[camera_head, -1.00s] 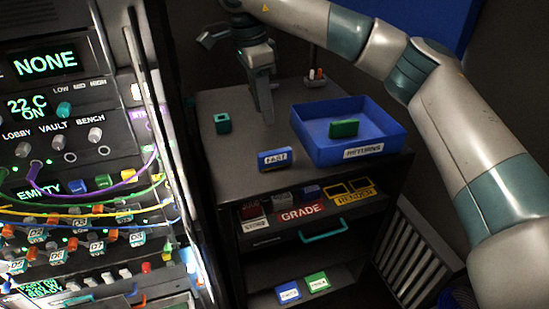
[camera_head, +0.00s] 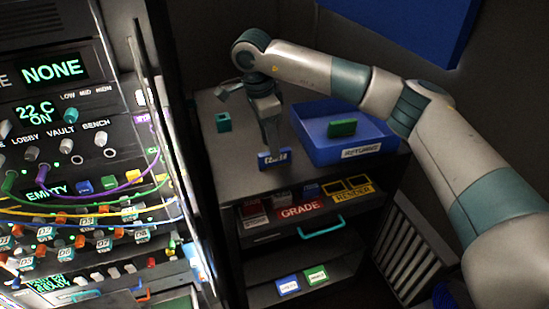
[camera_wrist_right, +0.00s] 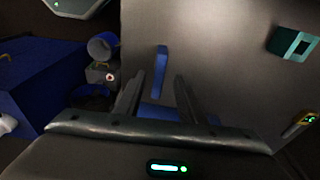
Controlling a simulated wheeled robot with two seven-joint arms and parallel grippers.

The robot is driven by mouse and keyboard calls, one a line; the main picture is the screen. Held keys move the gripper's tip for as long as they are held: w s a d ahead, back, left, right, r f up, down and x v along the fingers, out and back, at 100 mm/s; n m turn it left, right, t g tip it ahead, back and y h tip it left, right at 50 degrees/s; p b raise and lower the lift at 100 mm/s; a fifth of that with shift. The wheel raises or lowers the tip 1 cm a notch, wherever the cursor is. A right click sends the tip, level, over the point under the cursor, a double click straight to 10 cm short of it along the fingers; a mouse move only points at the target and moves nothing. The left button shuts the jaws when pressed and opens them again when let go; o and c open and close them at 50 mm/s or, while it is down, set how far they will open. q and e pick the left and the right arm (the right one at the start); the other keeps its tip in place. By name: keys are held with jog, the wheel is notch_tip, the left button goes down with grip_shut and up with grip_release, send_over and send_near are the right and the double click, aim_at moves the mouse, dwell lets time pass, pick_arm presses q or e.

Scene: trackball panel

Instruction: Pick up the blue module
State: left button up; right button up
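The blue module (camera_head: 265,162), a small upright block with a white label on its front, stands on the dark cabinet top near its front edge. My right gripper (camera_head: 277,153) points down at the module and partly overlaps it in the head view. In the right wrist view the two fingers of the gripper (camera_wrist_right: 158,98) are apart. The narrow blue module (camera_wrist_right: 161,65) shows between and just beyond them; a further blue patch shows lower between the fingers. I cannot tell whether the fingers touch it. My left gripper is not in view.
A blue returns tray (camera_head: 318,153) holding a green module (camera_head: 342,128) stands right of the gripper. A teal block (camera_head: 223,122) sits at the left of the cabinet top. Labelled slots (camera_head: 300,210) lie below. A rack panel with cables (camera_head: 100,190) stands at left.

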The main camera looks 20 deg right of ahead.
aim_at(275, 166)
jog(key=shift+d+f+p, duration=0.2)
jog(key=shift+f+p, duration=0.5)
jog(key=shift+p, duration=0.15)
jog(key=f+p, duration=0.1)
jog(key=f, duration=0.2)
jog(key=shift+s+d+f+p, duration=0.1)
jog(key=shift+d+f+p, duration=0.1)
jog(key=shift+d+p, duration=0.2)
jog(key=shift+f, duration=0.2)
jog(key=shift+f+b, duration=0.15)
jog(key=shift+b, duration=0.25)
grip_shut()
